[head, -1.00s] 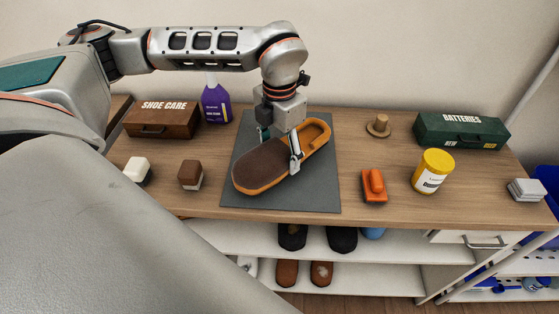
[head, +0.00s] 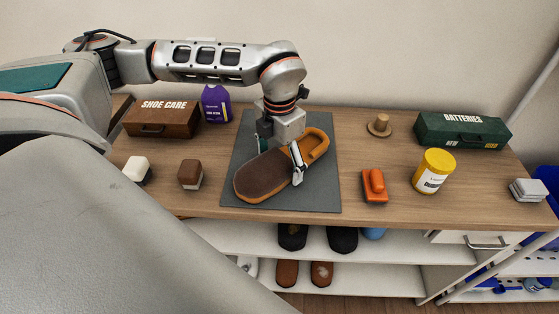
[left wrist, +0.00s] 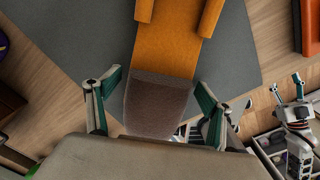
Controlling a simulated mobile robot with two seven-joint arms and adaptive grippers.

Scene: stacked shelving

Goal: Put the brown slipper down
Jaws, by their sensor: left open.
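The brown slipper (head: 265,176), with a dark brown upper and orange-tan edge and heel, lies on the grey mat (head: 313,192) on the wooden table, toe toward the lower left. My left gripper (head: 281,160) is over its middle, open, with one finger on each side. In the left wrist view the slipper (left wrist: 165,50) runs between the open fingers of this gripper (left wrist: 158,88), with a gap on each side. The slipper's far side is partly hidden by the gripper.
A shoe care box (head: 162,118) and purple bottle (head: 215,103) stand at back left. An orange brush (head: 374,186), yellow tub (head: 432,171) and green batteries box (head: 463,131) are on the right. Two small blocks are left of the mat. Shoes stand on shelves below.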

